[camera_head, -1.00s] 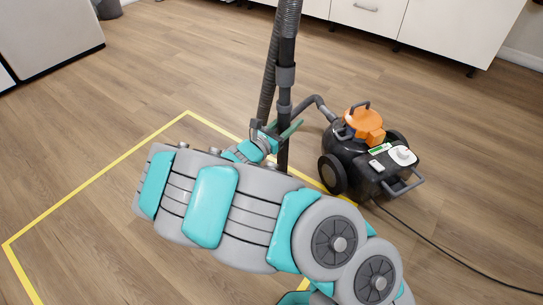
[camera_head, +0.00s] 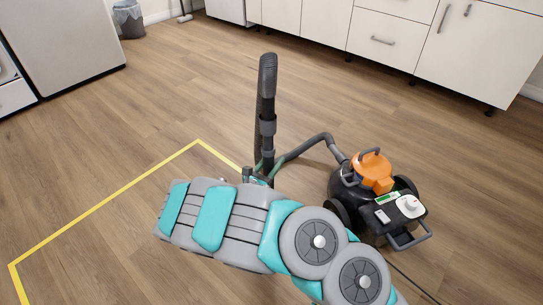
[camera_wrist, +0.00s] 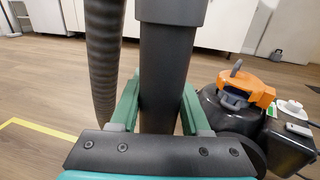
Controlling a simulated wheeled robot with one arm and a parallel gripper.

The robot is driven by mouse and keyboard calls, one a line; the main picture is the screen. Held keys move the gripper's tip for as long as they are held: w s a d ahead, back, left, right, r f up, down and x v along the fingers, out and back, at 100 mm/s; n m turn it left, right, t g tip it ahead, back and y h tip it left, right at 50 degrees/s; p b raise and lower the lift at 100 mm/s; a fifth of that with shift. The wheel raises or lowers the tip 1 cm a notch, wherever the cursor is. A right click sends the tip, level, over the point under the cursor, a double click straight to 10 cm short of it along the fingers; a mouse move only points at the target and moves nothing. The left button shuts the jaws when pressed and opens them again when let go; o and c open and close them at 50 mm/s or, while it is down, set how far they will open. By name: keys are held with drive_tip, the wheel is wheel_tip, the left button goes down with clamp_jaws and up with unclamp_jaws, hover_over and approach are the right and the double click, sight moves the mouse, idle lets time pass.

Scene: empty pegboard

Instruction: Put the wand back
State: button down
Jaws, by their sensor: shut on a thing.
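The wand (camera_head: 267,125) is a dark upright tube with a ribbed hose running beside it. My gripper (camera_wrist: 160,108) is shut on the wand's tube, with one green finger on each side in the wrist view. The hose (camera_wrist: 104,60) hangs just left of the tube there. The vacuum cleaner (camera_head: 375,195), black with an orange top, stands right of the wand, and a hose curves from it toward the wand. My arm hides the wand's lower end in the head view, so I cannot tell whether it touches the floor.
Yellow tape (camera_head: 105,201) marks an area on the wooden floor at the left. White cabinets (camera_head: 380,35) line the back, and a grey bin (camera_head: 129,20) stands at the back left. The floor between the wand and the cabinets is clear. A cable trails from the vacuum cleaner.

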drive_tip(key=w+a+f, duration=0.1)
drive_tip(key=w+f, duration=0.3)
drive_tip(key=w, duration=0.6)
drive_tip(key=shift+f, duration=0.2)
drive_tip(key=shift+c, duration=1.9)
unclamp_jaws()
drive_tip(key=v, duration=1.2)
